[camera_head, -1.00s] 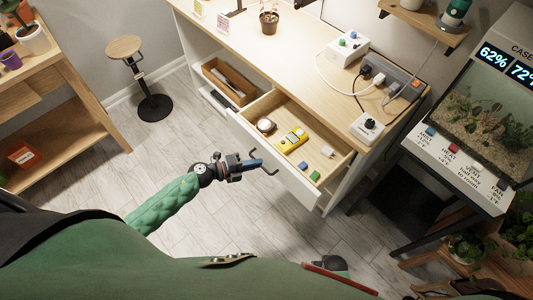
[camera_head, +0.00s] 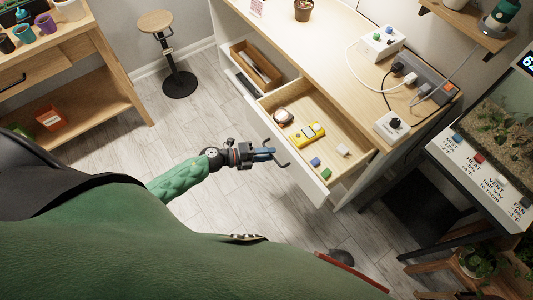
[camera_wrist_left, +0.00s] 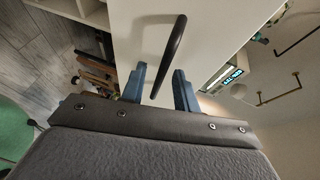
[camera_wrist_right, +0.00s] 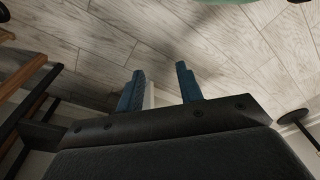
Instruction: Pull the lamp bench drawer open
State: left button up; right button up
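The lamp bench drawer (camera_head: 358,165) stands pulled out from the pale wooden lamp bench (camera_head: 345,60). Its white front with a dark bar handle (camera_head: 284,158) faces my left gripper (camera_head: 272,154). In the left wrist view the handle (camera_wrist_left: 170,52) runs between the two blue fingers of my left gripper (camera_wrist_left: 160,80), which are apart with a gap beside the bar. The drawer holds a yellow device (camera_head: 308,132), a round item (camera_head: 283,115) and small coloured blocks. My right gripper (camera_wrist_right: 160,85) is open and empty above the floor.
An open wooden box (camera_head: 255,66) sits in the bench beside the drawer. A stool (camera_head: 178,82) stands at the back left, a wooden shelf unit (camera_head: 95,85) at far left. A terrarium (camera_head: 500,130) stands at right.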

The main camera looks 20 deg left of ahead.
pick_arm(q)
jog(key=shift+s+a, duration=0.1)
